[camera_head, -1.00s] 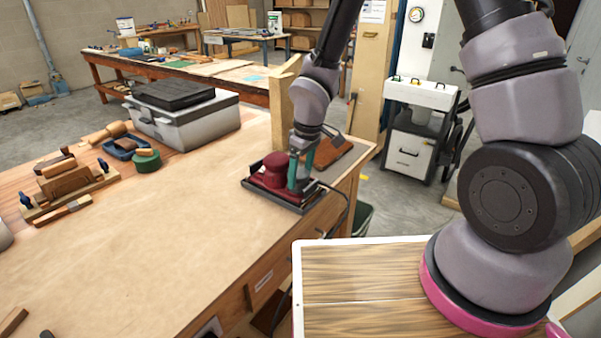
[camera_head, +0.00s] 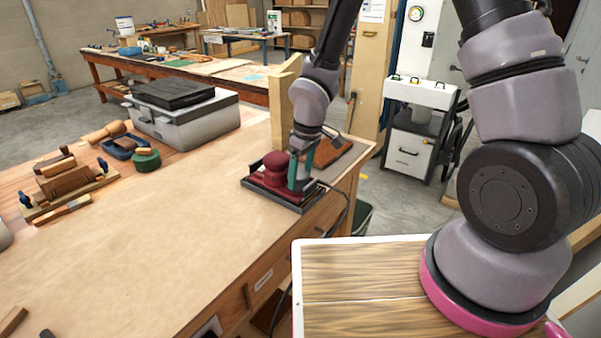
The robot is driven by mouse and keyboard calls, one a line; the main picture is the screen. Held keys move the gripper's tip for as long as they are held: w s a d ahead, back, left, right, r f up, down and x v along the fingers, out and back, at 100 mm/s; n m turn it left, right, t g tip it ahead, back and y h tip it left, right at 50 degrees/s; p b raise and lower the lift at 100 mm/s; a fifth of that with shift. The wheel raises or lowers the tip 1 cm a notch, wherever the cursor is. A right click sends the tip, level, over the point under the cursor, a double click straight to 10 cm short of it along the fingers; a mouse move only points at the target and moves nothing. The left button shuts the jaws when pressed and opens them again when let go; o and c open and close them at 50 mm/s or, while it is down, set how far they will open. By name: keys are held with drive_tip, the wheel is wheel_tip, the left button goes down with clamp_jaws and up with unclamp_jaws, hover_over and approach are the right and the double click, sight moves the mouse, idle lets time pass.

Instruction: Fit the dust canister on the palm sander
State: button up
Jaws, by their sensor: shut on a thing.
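The palm sander (camera_head: 272,177), dark red with a rounded top knob, sits on a dark flat tray (camera_head: 300,207) near the right edge of the workbench. My gripper (camera_head: 301,180) reaches down from above at the sander's right side. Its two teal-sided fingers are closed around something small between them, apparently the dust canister. The fingers hide most of that thing, so its shape and whether it touches the sander cannot be told.
A brown flat piece (camera_head: 330,152) lies just behind my gripper, and a wooden post (camera_head: 284,105) stands behind it. A dark cable runs over the bench edge. A grey toolbox (camera_head: 185,118) and wooden planes (camera_head: 68,185) stand left. The bench middle is clear.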

idle(0.4)
drive_tip(key=o, duration=1.5)
drive_tip(key=shift+r, duration=3.5)
